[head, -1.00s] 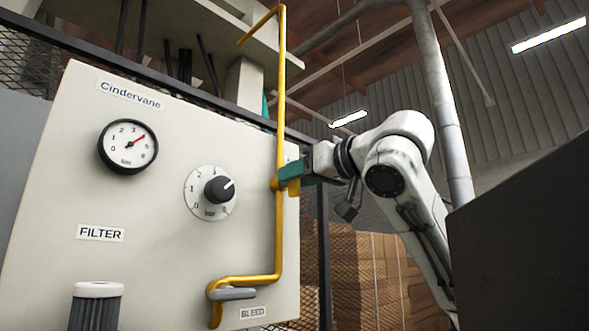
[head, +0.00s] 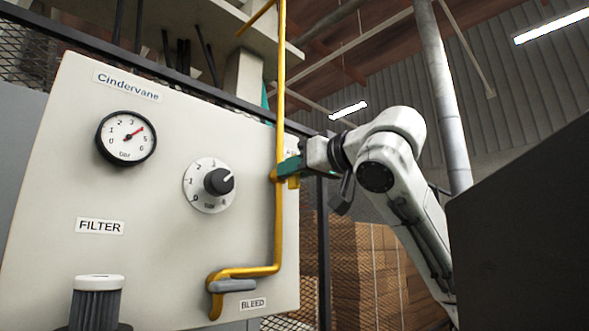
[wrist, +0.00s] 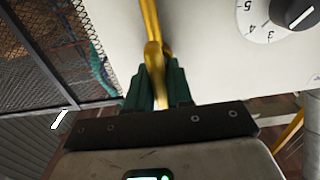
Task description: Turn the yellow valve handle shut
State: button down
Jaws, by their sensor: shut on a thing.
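The yellow valve handle shows in the wrist view (wrist: 158,88) as a yellow bar between the green fingers of my gripper (wrist: 160,75). My gripper is shut on it. In the head view, my gripper (head: 287,170) meets the vertical yellow pipe (head: 281,110) at the right edge of the panel. Only a small yellow part of the handle (head: 294,182) shows there, below the fingers. The fingers hide much of the handle, and its exact angle to the pipe is hard to tell.
The pale panel (head: 150,220) carries a pressure gauge (head: 126,138), a black dial (head: 218,181) and a filter (head: 97,300). A grey lever (head: 233,286) sits on the pipe's lower bend near the BLEED label. Mesh fencing and stacked boxes (head: 360,255) stand behind my arm.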

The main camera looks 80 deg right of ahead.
jog(key=shift+n, duration=0.3)
jog(key=n+b, duration=0.1)
jog(key=n, duration=0.2)
jog(key=shift+w+a+n, duration=0.1)
jog(key=shift+a+n, duration=0.05)
jog(key=shift+n, duration=0.15)
jog(key=n+b, duration=0.1)
jog(key=n, duration=0.4)
jog(key=shift+a+f, duration=0.1)
jog(key=n, duration=0.4)
jog(key=shift+w+f+n, duration=0.1)
jog(key=shift+f+n, duration=0.05)
jog(key=shift+n, duration=0.25)
jog(key=shift+f+n, duration=0.1)
jog(key=shift+n, duration=1.8)
jog(key=c, duration=1.1)
grip_release()
jog(key=shift+a, duration=0.1)
jog(key=shift+b, duration=0.35)
